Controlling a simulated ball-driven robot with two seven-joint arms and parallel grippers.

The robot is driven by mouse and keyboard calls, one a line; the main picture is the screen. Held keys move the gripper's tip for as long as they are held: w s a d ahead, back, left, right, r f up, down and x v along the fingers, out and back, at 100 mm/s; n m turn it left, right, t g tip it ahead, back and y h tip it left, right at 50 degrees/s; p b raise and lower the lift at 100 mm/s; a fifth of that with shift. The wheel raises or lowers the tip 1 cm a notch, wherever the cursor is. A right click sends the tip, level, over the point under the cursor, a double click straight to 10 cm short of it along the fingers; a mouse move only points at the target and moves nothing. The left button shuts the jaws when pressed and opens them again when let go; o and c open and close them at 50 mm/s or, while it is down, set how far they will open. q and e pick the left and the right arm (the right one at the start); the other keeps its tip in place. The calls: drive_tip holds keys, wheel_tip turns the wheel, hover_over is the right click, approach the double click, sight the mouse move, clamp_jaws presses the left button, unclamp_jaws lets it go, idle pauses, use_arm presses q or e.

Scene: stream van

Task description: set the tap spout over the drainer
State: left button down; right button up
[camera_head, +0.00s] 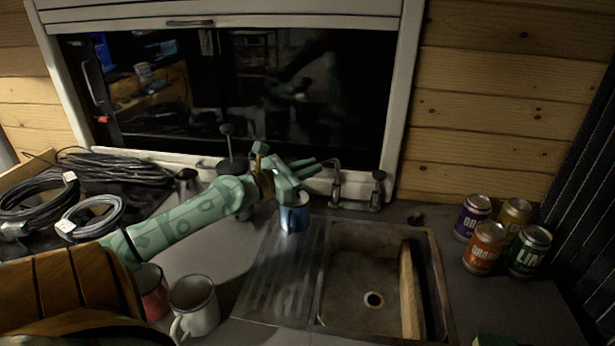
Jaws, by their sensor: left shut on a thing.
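The metal tap (336,185) stands behind the sink, in front of the window. Its thin spout (333,162) bends over at the top toward the left, to my gripper. My left gripper (307,169) is shut on the spout's end, though the fingers hide most of the contact. The ribbed drainer (283,270) lies left of the basin, and the gripper is above its back edge. A blue mug (294,216) stands at the drainer's back, just below the gripper. My right gripper is not in view.
The sink basin (345,285) has a wooden board (409,290) along its right side. A white mug (196,305) and red mug (152,290) stand left of the drainer. Several cans (486,245) stand at right. Coiled cables (95,215) lie at left.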

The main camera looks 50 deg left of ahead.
use_arm(q)
drive_tip(key=shift+f, duration=0.1)
idle(0.4)
drive_tip(key=c, duration=1.5)
unclamp_jaws()
drive_tip(key=shift+w, duration=0.15)
drive_tip(key=s+a, duration=0.1)
drive_tip(key=s, duration=0.4)
drive_tip(key=s+a+p, duration=0.1)
drive_tip(key=s, duration=0.4)
drive_tip(key=s+a, duration=0.1)
drive_tip(key=s, duration=0.5)
drive_tip(key=shift+s+p, duration=0.1)
drive_tip(key=shift+p, duration=0.3)
